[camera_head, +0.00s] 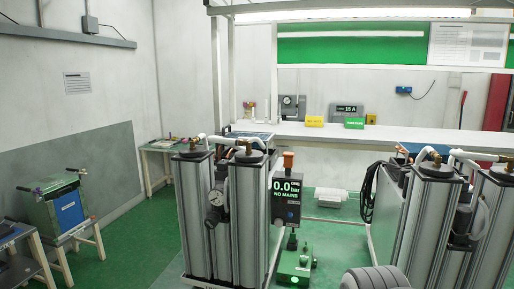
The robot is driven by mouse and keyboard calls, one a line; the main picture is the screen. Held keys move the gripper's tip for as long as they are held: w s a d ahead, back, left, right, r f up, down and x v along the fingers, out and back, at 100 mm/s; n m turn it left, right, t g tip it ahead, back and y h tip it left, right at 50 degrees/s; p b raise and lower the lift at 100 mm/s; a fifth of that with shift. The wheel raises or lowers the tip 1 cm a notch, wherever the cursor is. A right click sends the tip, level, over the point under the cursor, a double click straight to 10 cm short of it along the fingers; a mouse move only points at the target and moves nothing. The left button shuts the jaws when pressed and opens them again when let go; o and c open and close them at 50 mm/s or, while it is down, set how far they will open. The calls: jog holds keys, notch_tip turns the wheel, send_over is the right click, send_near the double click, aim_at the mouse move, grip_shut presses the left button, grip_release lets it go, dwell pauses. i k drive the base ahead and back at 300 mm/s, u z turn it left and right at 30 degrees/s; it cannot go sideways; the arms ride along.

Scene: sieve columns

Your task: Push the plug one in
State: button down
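I cannot make out for certain which thing is the plug. A display box (287,197) on the near sieve columns (226,215) reads 0.0 bar and NO MAINS. An orange piece (288,160) stands upright on top of this box. A black cable (369,192) hangs in a coil at the left side of the right-hand columns (425,215); its ends are not clear. A small blue box (403,90) with a dark lead sits on the back wall. My gripper is not in view.
A grey rounded part, possibly mine, shows at the bottom edge. A green unit (295,262) stands on the floor between the column sets. A long white bench (400,136) runs along the back. Green floor is clear at left, beside a small table (75,236).

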aim_at(288, 156)
jog(key=i, duration=1)
jog(key=u, duration=0.05)
